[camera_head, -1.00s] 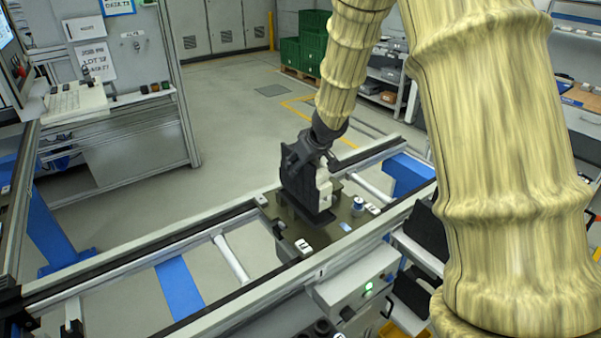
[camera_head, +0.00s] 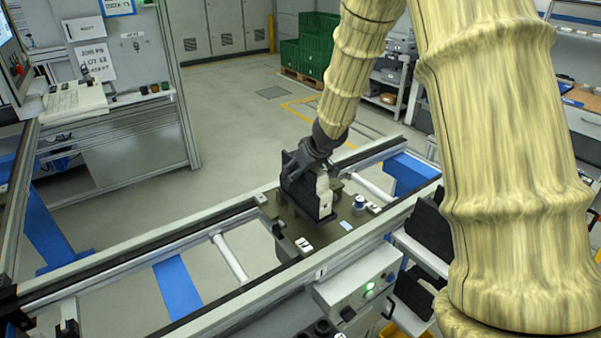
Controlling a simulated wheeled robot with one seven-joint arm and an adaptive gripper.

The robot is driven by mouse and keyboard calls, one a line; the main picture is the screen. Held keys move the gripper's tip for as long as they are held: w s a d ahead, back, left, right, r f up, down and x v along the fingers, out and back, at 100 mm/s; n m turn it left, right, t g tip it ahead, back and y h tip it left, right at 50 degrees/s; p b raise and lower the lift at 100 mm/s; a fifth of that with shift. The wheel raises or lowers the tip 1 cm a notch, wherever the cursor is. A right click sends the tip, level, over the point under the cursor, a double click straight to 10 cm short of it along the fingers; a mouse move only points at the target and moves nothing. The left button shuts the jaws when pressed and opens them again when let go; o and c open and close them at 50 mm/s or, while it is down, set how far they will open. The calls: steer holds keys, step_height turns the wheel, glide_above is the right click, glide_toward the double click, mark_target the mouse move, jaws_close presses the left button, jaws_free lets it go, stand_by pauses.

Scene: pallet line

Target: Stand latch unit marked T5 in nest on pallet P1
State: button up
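My gripper (camera_head: 312,158) is above the pallet (camera_head: 296,238) on the conveyor line. It points down at a black unit with a white side part (camera_head: 322,192), which stands roughly upright over the pallet. The fingers appear to be around the unit's upper end, but the unit and the wrist hide the fingertips, so I cannot see the grip clearly. Whether the unit's base touches the pallet cannot be told. No T5 or P1 marking is readable.
The pallet also bears a small blue-and-white round part (camera_head: 359,203) and a white block (camera_head: 303,245). Conveyor rails (camera_head: 150,253) run on both sides. Black parts (camera_head: 428,230) sit on a rack at right.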

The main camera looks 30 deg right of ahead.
mark_target(314, 171)
steer(key=shift+r, duration=0.15)
steer(key=shift+r, duration=0.3)
steer(key=p+v, duration=0.3)
steer(key=v, duration=0.8)
steer(key=shift+s+r, duration=0.2)
